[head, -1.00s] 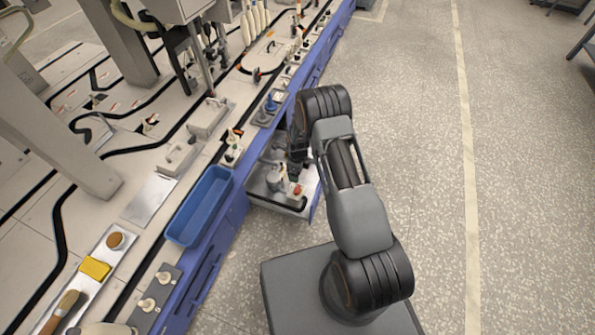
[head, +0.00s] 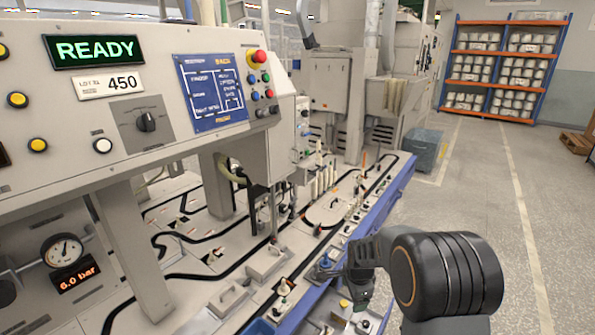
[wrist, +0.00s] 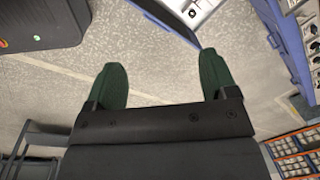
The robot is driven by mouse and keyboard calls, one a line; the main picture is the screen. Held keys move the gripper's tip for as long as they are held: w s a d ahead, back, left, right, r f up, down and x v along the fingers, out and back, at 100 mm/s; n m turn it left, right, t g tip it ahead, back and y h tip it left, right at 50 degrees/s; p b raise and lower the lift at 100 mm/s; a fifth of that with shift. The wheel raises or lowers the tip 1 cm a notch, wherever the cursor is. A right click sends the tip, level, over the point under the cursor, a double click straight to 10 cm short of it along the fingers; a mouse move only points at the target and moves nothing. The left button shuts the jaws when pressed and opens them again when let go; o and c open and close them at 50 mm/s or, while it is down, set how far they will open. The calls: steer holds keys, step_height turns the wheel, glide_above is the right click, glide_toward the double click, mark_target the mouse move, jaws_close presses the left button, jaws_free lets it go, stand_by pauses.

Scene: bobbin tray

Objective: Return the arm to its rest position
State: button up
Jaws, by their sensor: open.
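My gripper (wrist: 162,82) shows in the wrist view with its two green fingers wide apart and nothing between them. Speckled floor lies beyond the fingertips. In the head view my dark arm reaches in from the lower right, its large ribbed joint in front. My gripper end (head: 358,288) hangs over the front edge of the machine bench, above an open drawer (head: 372,318). The fingers are too small and dark there to make out.
The machine bench (head: 235,255) with black tracks and small fittings fills the left, under a panel (head: 140,100) reading READY. Open floor (head: 490,190) lies to the right, with shelving (head: 505,52) at the back.

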steer(key=s+r+n+p, duration=0.5)
steer(key=s+r+p, duration=0.1)
steer(key=r, duration=0.6)
steer(key=s+r+n+t+p, duration=0.1)
steer(key=s+r+n+p, duration=0.4)
steer(key=r, duration=0.7)
steer(key=s+r+n+t+p, duration=0.1)
steer(key=s+r+n+p, duration=0.4)
steer(key=s+r, duration=0.4)
step_height(320, 180, up, 3)
steer(key=shift+r+n+p, duration=0.1)
steer(key=shift+n+p, duration=0.3)
steer(key=shift+p, duration=0.4)
steer(key=shift+a, duration=0.1)
